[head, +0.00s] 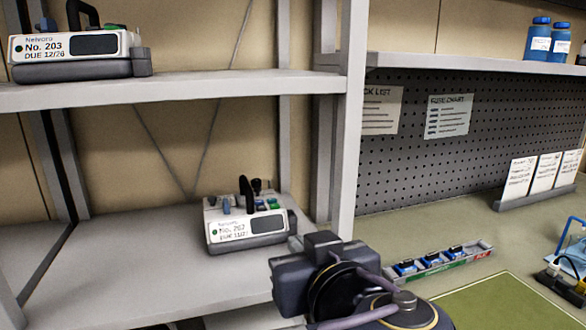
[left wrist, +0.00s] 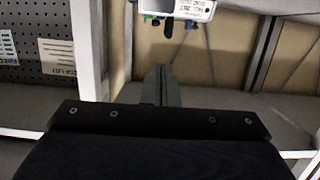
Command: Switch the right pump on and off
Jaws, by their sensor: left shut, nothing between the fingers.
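The pump on the right (head: 245,222) is a white and grey box labelled No. 202. It sits on the lower shelf and has a black handle and small blue and green parts on top. A pump (left wrist: 178,10) also shows, upside down and cut off, at the top of the left wrist view. My left gripper (head: 294,243) is just right of and in front of the right pump in the head view. In the left wrist view its fingers (left wrist: 160,72) are together and empty, pointing toward the pump. My right gripper is not in view.
Another pump (head: 75,50), No. 203, stands on the upper shelf (head: 200,90) at left. A shelf post (head: 348,120) rises close to my left gripper. A tray of blue items (head: 440,262) and a green mat (head: 500,305) lie to the right. The lower shelf is clear at left.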

